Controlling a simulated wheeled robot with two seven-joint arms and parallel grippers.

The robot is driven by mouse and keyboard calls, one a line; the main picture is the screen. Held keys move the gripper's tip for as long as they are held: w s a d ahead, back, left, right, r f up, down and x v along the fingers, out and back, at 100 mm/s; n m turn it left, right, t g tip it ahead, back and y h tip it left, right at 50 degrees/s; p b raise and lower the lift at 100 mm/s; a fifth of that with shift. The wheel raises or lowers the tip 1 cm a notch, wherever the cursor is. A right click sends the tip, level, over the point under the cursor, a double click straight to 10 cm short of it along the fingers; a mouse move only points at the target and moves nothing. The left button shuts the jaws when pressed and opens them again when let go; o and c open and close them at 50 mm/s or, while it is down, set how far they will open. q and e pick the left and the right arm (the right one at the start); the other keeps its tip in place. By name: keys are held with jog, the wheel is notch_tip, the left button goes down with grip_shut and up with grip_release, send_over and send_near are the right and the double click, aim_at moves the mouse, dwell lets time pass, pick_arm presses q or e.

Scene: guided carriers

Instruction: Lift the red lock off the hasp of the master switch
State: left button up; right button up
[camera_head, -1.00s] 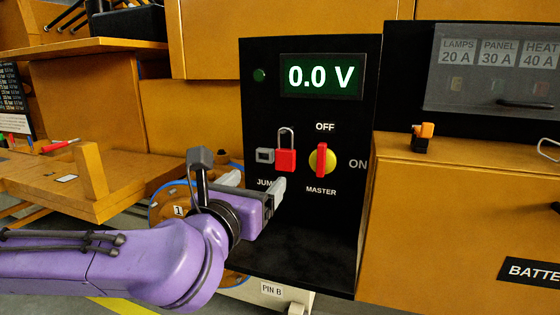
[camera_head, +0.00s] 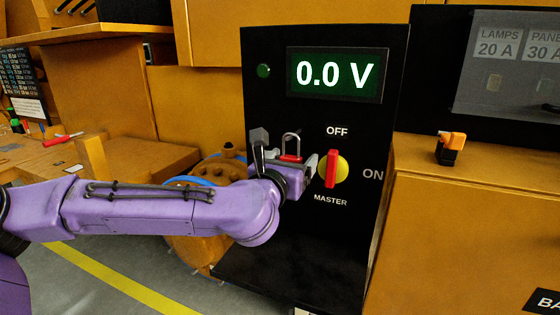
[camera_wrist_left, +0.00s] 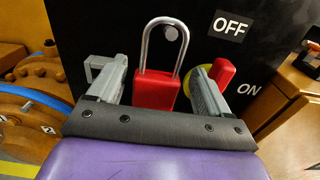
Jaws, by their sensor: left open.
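The red lock (camera_head: 291,157) has a silver shackle pointing up and sits on the black panel, left of the master switch. Its red body shows in the left wrist view (camera_wrist_left: 157,95). A small round grey stud (camera_wrist_left: 171,33) shows inside the shackle's loop. A grey square bracket (camera_wrist_left: 97,68) is left of the lock; which part is the hasp I cannot tell. The master switch (camera_head: 331,169) is a red lever, upright, on a yellow disc. My left gripper (camera_head: 291,165) is open, with its fingers either side of the lock body, apparently apart from it. My right gripper is out of view.
The black panel (camera_head: 270,110) has a display reading 0.0 V and a shelf below. The master switch is close to my right-hand finger. An orange and black part (camera_head: 450,148) stands on the wooden box at right. An orange drum (camera_head: 215,175) is behind my left arm.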

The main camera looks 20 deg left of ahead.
pick_arm(q)
jog(key=shift+w+a, duration=0.1)
jog(key=shift+w, duration=0.1)
jog(key=shift+s+a+r, duration=0.1)
jog(key=shift+s, duration=0.05)
jog(key=c, duration=1.1)
jog(key=shift+r, duration=0.15)
jog(key=shift+r, duration=0.35)
